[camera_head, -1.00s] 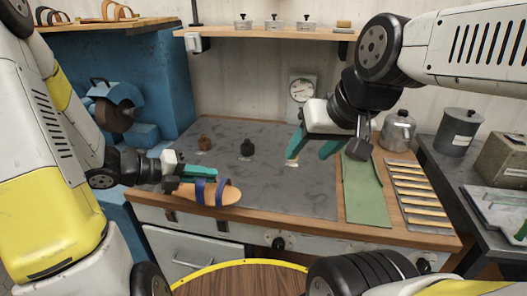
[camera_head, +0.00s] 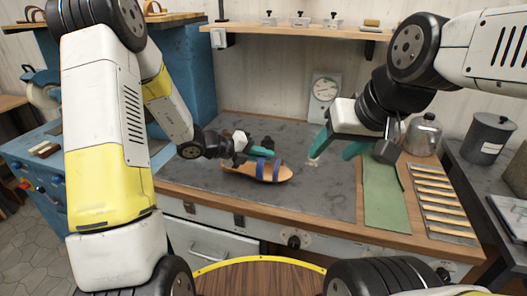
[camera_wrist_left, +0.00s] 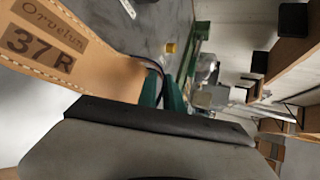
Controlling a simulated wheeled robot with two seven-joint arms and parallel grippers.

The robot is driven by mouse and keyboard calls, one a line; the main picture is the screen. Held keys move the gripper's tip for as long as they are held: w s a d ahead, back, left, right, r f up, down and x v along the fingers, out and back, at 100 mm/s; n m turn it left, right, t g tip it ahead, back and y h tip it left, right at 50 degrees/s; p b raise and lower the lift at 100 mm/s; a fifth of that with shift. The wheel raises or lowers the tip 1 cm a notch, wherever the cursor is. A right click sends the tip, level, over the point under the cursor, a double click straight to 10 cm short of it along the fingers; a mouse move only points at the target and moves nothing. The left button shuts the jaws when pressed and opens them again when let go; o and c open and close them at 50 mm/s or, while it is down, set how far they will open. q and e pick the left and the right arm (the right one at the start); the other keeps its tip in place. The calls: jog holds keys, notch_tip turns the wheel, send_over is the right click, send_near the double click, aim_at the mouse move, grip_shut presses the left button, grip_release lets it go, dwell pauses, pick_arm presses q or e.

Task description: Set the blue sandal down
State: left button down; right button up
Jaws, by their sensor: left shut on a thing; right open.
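The blue sandal (camera_head: 244,173), a tan sole with two blue straps, is near the front left of the grey mat (camera_head: 318,198) in the head view. My left gripper (camera_head: 262,152) is shut on it at the straps. The sandal looks about level; I cannot tell whether its sole touches the mat. In the left wrist view the sandal (camera_wrist_left: 105,72) shows its sole stamped "Orvelun 37R", beside the green fingers. My right gripper (camera_head: 334,150) is open and empty above the mat's right side.
A green cloth strip (camera_head: 383,200) and a slatted rack (camera_head: 440,200) lie on the bench at right. A kettle-like metal pot (camera_head: 423,135) and a dial gauge (camera_head: 324,90) stand behind. The mat's front right is clear. A shelf (camera_head: 290,34) hangs above the back.

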pick_arm(q)
jog(key=shift+f, duration=0.7)
jog(key=shift+f, duration=0.15)
jog(key=c, duration=1.5)
grip_release()
